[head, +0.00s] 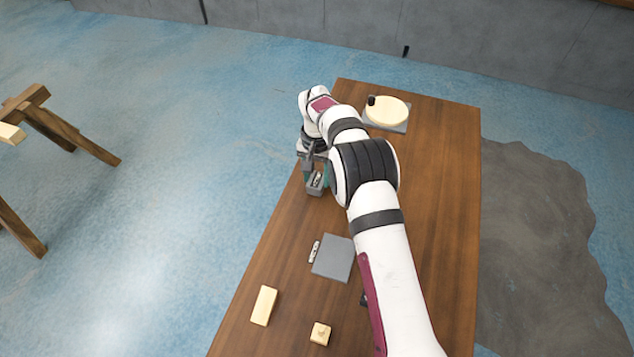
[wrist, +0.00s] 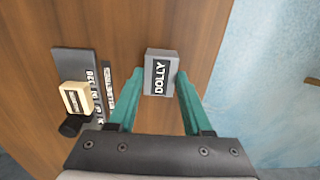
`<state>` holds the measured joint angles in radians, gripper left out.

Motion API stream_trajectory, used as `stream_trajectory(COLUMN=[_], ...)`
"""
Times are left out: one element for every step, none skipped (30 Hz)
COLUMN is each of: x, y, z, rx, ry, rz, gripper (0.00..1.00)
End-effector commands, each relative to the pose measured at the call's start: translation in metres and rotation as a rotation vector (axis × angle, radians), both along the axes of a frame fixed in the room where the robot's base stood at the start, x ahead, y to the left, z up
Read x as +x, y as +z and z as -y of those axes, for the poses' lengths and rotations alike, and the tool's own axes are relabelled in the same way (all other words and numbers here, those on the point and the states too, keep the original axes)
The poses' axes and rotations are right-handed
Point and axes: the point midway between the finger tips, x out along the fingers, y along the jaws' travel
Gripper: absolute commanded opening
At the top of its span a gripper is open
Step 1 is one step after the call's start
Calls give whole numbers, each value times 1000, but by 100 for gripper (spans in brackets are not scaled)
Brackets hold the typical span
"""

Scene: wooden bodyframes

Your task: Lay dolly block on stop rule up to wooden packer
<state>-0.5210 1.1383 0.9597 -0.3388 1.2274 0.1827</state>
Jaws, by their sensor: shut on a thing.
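The dolly block, a grey block with a dark "DOLLY" label, is between my teal fingers in the wrist view (wrist: 162,56). My gripper (wrist: 160,77) is shut on it. In the head view my gripper (head: 316,172) is by the table's left edge, with the grey block (head: 314,189) at its tip. A dark grey plate (wrist: 68,60) lies left of the block in the wrist view. A cream wooden block (wrist: 73,98) sits on it, and label strips run along its right side. I cannot read these labels, so which is stop rule or packer is unclear.
A grey square plate (head: 333,258) lies mid-table. Nearer are a cream block (head: 264,305) and a small knobbed piece (head: 320,334). A cream disc (head: 391,112) rests on a plate at the far end. A black cylinder (wrist: 71,126) shows lower left in the wrist view. My arm hides part of the table.

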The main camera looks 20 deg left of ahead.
Motion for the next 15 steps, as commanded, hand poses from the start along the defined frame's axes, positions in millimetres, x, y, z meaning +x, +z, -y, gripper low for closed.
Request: stream_trajectory(x=[1, 1, 1, 1, 1, 1, 1, 1, 1, 1, 1, 1, 1, 1, 1], y=[3, 5, 9, 11, 14, 17, 19, 22, 25, 27, 30, 33, 35, 38, 41], z=[0, 0, 0, 0, -1, -1, 0, 0, 0, -1, -1, -1, -1, -1, 0], rx=[1, 1, 1, 1, 2, 2, 1, 2, 2, 2, 2, 2, 2, 2, 2], ry=[0, 0, 0, 0, 0, 0, 0, -1, -1, 0, -1, -1, 0, 0, 1], rz=[2, 2, 3, 3, 4, 3, 3, 2, 3, 3, 3, 3, 3, 3, 3], gripper=[0, 0, 0, 0, 0, 0, 0, 0, 0, 0, 0, 0, 0, 0, 0])
